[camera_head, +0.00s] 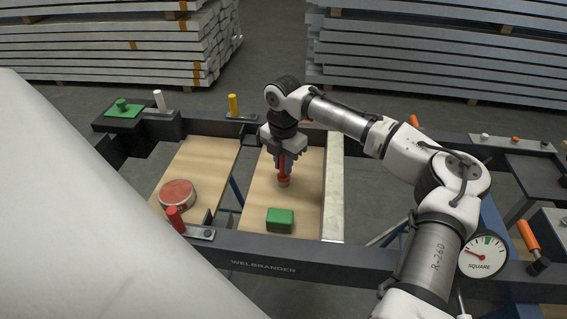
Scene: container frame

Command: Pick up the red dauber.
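The red dauber (283,178) stands upright, with a red upper part and a greyish lower end, over the right wooden board (258,190). My gripper (285,165) points down over it, with its fingers at the dauber's upper part. The fingers and dauber overlap in this view, so I cannot tell whether they grip it or only stand around it. I cannot tell whether the dauber's lower end touches the board.
A green block (280,220) lies just in front on the same board. A round red tin (177,194) sits on the left board. Red (175,219), yellow (233,105) and white (159,100) pegs rise from the dark frame (300,247). A pale bar (333,190) borders the right.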

